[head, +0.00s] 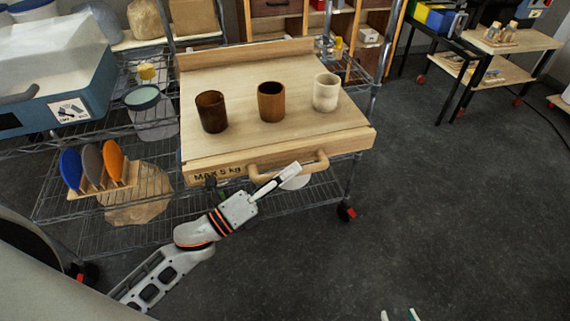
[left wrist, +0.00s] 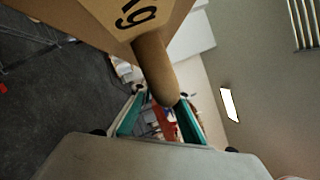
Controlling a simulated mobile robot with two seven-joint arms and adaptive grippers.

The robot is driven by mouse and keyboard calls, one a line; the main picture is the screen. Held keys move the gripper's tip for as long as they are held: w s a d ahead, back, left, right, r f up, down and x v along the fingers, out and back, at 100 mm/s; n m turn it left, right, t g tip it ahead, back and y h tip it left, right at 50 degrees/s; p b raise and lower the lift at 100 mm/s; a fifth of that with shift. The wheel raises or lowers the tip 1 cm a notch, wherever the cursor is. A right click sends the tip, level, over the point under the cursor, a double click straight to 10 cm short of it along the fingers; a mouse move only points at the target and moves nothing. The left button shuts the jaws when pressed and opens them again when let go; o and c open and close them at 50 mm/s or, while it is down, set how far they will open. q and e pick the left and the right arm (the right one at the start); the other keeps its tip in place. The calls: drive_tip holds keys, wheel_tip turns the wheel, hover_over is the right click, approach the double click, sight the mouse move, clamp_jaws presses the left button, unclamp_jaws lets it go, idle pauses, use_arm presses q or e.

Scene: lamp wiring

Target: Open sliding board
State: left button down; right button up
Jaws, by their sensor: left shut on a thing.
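The sliding board (head: 235,72) is a pale wooden shelf on a wire rack, with "MAX 5 kg" on its front edge. A rounded wooden handle (head: 318,163) is fixed to that front edge. My left gripper (head: 288,172) is at the handle and shut on it. In the left wrist view the handle (left wrist: 154,68) runs down between the green-lined fingers (left wrist: 160,116). Part of the handle is hidden behind the gripper in the head view. My right gripper (head: 400,315) shows only its fingertips at the bottom edge, apart, with nothing seen between them.
A dark brown cup (head: 211,112), a brown cup (head: 271,102) and a pale cup (head: 326,92) stand upright on the board. Coloured discs (head: 113,160) stand in a wooden holder on the lower left shelf. The grey floor (head: 450,200) at right is clear.

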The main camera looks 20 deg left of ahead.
use_arm(q)
drive_tip(key=s+d, duration=0.4)
drive_tip(key=s, duration=0.2)
drive_tip(key=shift+s+d, duration=0.15)
drive_tip(key=c, duration=2)
unclamp_jaws()
drive_tip(key=shift+o, duration=0.2)
drive_tip(key=v, duration=1.2)
